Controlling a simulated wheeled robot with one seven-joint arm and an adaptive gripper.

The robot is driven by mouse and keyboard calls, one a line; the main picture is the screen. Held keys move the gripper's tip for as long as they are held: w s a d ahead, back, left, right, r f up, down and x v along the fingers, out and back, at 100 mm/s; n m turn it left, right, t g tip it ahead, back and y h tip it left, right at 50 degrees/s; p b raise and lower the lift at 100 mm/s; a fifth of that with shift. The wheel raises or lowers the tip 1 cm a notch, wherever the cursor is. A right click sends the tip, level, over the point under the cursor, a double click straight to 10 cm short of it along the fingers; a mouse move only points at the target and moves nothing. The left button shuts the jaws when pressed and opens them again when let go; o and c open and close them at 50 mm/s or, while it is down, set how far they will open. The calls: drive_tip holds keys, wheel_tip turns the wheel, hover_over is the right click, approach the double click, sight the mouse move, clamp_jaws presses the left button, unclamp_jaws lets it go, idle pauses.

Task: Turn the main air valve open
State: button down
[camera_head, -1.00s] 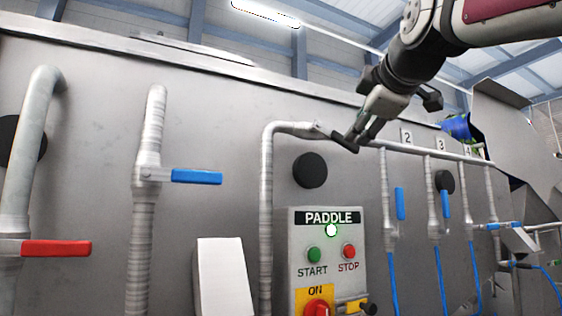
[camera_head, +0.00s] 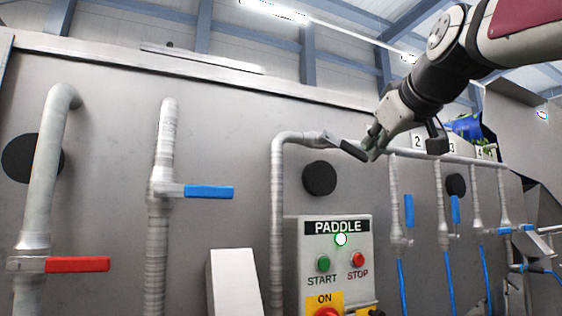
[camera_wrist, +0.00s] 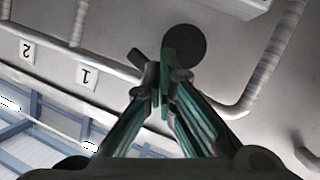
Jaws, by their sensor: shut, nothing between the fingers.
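A grey air pipe (camera_head: 300,137) runs along the upper panel and bends down at its left end. A dark grey lever-like piece (camera_head: 347,146), probably the main air valve's handle, slants down to the right from this pipe near the bend. My gripper (camera_head: 371,151) is shut and empty at the lever's right end; I cannot tell whether they touch. In the wrist view the closed green-sided fingers (camera_wrist: 163,88) lie in front of the pipe (camera_wrist: 110,68) and hide part of it. The valve body is not clearly visible there.
Below is the PADDLE control box (camera_head: 330,255). Left are a blue-handled valve (camera_head: 210,192) and a red-handled valve (camera_head: 78,264). Right are several small drop pipes with blue handles (camera_head: 409,211). A round black disc (camera_head: 319,178) sits under the pipe. The panel stands close behind my gripper.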

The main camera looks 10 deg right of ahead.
sight(346, 147)
drive_tip(key=w+a+f+n+g+y+p, duration=0.15)
drive_tip(key=n+p, duration=0.35)
drive_tip(key=n, duration=0.6)
drive_tip(key=w+f+n+y+p, duration=0.2)
drive_tip(key=w+n+p, duration=0.15)
drive_tip(key=n, duration=0.65)
drive_tip(key=w+f+n+g+y+p, duration=0.15)
drive_tip(key=n+p, duration=0.35)
drive_tip(key=n, duration=0.6)
drive_tip(key=shift+w+d+r+t+p, duration=0.2)
drive_tip(key=shift+r+p, duration=0.1)
drive_tip(key=shift+r, duration=0.2)
drive_tip(key=shift+w+d+r+t+p, duration=0.1)
drive_tip(key=shift+d+r+t+p, duration=0.1)
drive_tip(key=shift+r+p, duration=0.25)
drive_tip(key=shift+w+d+r+t+p, duration=0.1)
drive_tip(key=shift+d+r+p, duration=0.1)
drive_tip(key=shift+r, duration=0.4)
